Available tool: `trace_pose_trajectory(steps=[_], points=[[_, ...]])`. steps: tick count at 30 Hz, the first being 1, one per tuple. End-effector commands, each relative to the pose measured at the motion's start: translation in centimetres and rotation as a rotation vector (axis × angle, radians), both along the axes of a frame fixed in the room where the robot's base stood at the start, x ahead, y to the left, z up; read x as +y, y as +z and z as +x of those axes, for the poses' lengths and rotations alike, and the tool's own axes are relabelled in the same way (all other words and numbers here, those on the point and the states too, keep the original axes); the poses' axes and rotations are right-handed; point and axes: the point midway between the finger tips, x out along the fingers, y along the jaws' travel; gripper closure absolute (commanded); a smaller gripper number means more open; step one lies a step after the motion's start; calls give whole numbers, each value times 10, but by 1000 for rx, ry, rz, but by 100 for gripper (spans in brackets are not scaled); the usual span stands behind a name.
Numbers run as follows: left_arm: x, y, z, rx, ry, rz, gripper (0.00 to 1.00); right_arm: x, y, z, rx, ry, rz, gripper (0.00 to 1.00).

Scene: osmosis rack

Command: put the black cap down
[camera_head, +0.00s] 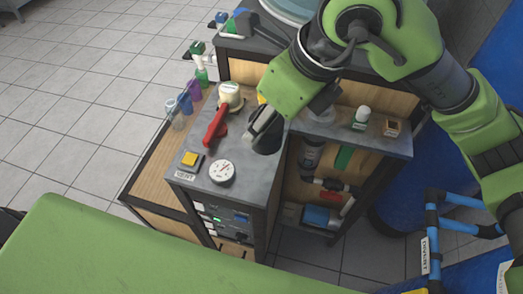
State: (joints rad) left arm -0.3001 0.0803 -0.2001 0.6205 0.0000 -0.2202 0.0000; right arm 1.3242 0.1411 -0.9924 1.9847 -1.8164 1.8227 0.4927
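My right arm comes in from the right, and its gripper (262,126) points down over the grey top of the rack (240,176). A black round thing (268,147), which may be the black cap or a dark opening in the top, shows just below the fingers. The fingers and wrist cover part of it. I cannot tell whether the fingers touch it or hold anything between them. My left gripper is not in view.
A red lever (215,128) and a cream-topped container (230,95) stand left of the gripper. A yellow button box (190,160) and round gauge (222,172) sit nearer. A white-capped bottle (362,117) stands on the right shelf. Blue pipes (432,230) are lower right.

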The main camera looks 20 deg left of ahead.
Motion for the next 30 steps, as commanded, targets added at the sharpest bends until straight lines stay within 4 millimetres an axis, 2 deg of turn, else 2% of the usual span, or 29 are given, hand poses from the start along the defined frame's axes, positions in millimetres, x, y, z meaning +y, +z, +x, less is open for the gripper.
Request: trace_pose_trajectory(steps=[1, 3, 6, 9, 13, 21, 24, 30], points=[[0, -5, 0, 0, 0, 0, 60, 1, -2, -20, -1, 55, 2, 76], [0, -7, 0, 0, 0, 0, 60, 0, -2, -41, 0, 113, 2, 76], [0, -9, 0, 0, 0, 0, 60, -2, -2, -59, 0, 168, 2, 76], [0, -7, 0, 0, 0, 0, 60, -3, -3, -64, 4, 192, 0, 76], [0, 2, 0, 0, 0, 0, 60, 2, -11, -45, 9, 194, -1, 76], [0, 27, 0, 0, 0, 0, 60, 19, -39, 20, 10, 192, -2, 76], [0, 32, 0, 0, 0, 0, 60, 23, -61, 34, 10, 195, -2, 76], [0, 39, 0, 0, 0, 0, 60, 29, -86, 55, 5, 197, -1, 76]])
